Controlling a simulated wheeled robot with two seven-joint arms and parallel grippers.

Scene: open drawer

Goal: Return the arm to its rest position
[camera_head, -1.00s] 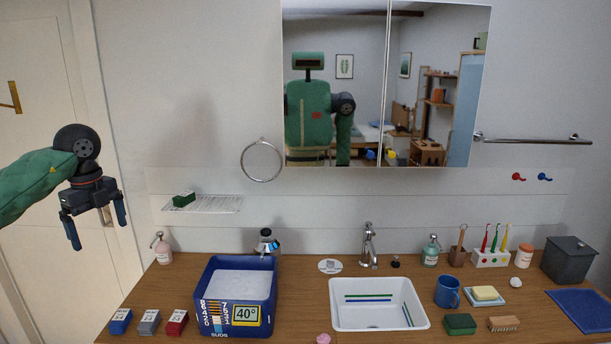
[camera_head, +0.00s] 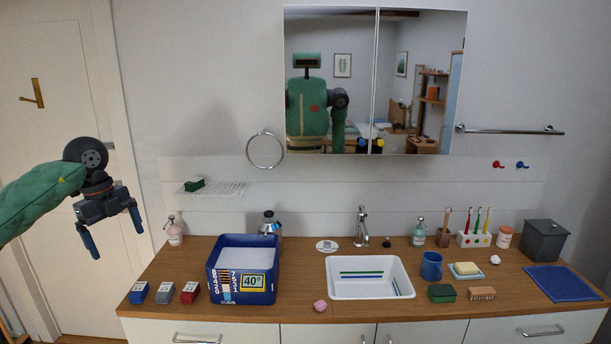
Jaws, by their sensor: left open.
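My left gripper (camera_head: 112,235) hangs at the left of the head view, in front of the door and left of the wooden counter. Its two fingers point down and stand wide apart, with nothing between them. My green left arm (camera_head: 38,203) comes in from the left edge. My right gripper does not show directly. The mirror (camera_head: 345,80) reflects my green body and one dark shoulder joint.
The counter (camera_head: 310,250) carries a blue tub (camera_head: 241,297), a white basin (camera_head: 370,295), a blue mug (camera_head: 431,266), small boxes (camera_head: 164,293) and toothbrushes. A towel ring (camera_head: 265,150) and wire shelf (camera_head: 225,189) are on the wall. Drawers below look shut.

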